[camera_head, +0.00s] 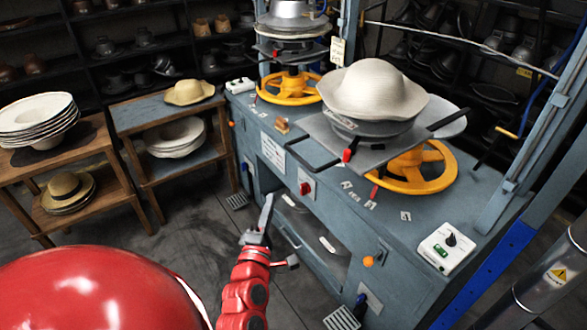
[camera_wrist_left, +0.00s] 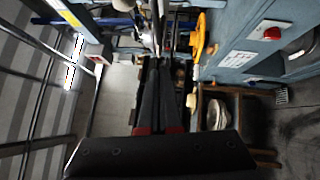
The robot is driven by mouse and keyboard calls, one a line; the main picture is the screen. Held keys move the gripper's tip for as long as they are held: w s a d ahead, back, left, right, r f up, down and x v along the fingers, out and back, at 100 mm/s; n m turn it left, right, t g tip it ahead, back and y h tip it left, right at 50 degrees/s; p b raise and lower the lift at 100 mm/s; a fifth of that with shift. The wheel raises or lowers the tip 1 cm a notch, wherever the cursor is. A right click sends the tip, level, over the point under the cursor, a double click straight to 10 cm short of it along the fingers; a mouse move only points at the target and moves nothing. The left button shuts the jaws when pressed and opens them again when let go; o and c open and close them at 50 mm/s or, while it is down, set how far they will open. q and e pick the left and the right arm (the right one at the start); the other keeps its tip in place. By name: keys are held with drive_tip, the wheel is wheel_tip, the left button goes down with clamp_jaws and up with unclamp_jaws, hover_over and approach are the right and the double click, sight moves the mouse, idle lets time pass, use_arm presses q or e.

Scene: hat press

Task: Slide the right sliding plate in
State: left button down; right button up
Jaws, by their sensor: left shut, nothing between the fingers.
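The right sliding plate (camera_head: 322,129) is a flat grey plate on the right press of the blue-grey bench. It carries a round mould and a pale felt hat (camera_head: 372,88). Its front left corner juts out toward the bench's front edge, with a dark bar handle (camera_head: 300,164) there and a red-tipped lever (camera_head: 348,154) beside it. My left gripper (camera_head: 268,204) is shut and empty, in front of the bench and below the plate, apart from it. Its dark fingers lie together in the left wrist view (camera_wrist_left: 158,50). My right gripper is in neither view.
A yellow handwheel (camera_head: 440,168) is under the right plate; another (camera_head: 290,92) is at the left press. The bench front has a red knob (camera_head: 304,188). A control box (camera_head: 446,246) stands on the right. Wooden tables with hats (camera_head: 38,112) stand at left; floor between is clear.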

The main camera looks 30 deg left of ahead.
use_arm(q)
drive_tip(key=w+d+p+x, duration=0.1)
drive_tip(key=p+x, duration=0.3)
drive_tip(key=x, duration=0.8)
drive_tip(key=shift+w+d+r, duration=0.25)
drive_tip(key=shift+d+r, duration=0.1)
drive_tip(key=shift+d, duration=0.15)
